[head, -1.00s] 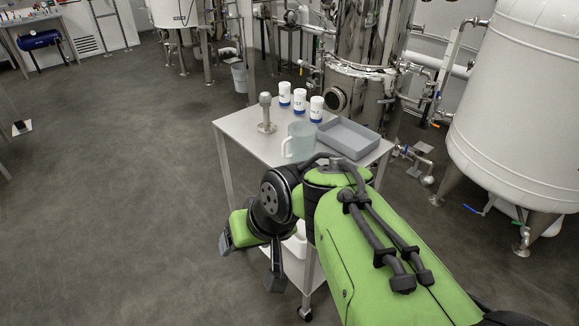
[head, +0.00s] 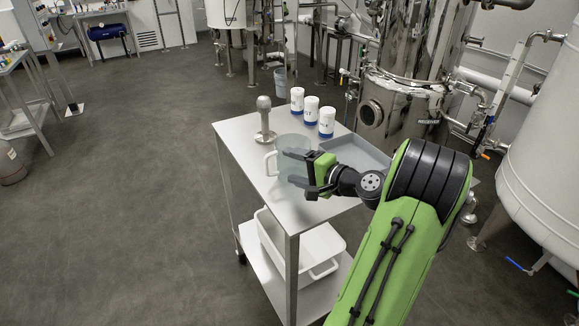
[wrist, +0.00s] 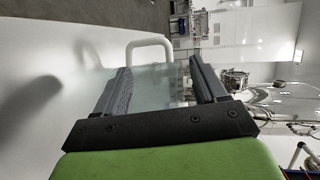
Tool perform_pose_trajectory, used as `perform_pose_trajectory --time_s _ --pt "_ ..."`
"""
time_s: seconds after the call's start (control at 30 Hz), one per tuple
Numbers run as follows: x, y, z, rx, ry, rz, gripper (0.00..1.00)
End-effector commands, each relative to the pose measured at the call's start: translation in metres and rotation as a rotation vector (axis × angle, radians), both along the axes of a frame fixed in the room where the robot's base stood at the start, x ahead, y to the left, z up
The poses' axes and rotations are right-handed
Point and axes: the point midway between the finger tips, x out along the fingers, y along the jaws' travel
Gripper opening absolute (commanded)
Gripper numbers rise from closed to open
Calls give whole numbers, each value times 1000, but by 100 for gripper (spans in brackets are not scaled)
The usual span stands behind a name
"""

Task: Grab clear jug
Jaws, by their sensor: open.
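The clear jug (head: 290,147) stands upright on the top of the grey cart (head: 234,130), its handle on the left side in the head view. My gripper (head: 296,169) is open at the jug's right side, with its fingers reaching across the jug. In the wrist view the jug's translucent wall (wrist: 150,85) fills the space between my two spread fingers (wrist: 160,82), and its white handle (wrist: 149,45) shows beyond them. I cannot tell whether the fingers touch the jug.
A metal pestle-like tool (head: 264,120) stands behind the jug. Three white bottles with blue bases (head: 311,112) stand along the far edge. A grey tray (head: 355,150) lies right of the jug, close to my wrist. A white bin (head: 318,250) sits on the lower shelf.

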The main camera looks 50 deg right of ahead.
Motion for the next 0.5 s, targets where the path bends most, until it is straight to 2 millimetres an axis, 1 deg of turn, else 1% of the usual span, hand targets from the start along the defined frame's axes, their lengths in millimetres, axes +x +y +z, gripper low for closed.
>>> perform_pose_trajectory --time_s 0.03,0.17,0.33,0.4,0.5 --pt "7 1 -2 -1 0 1 71" --pt "22 1 -6 -2 0 2 71" --pt "53 1 -14 -2 0 4 71" --pt "61 2 -16 -1 0 1 71" --pt "63 1 -15 -1 0 -1 71"
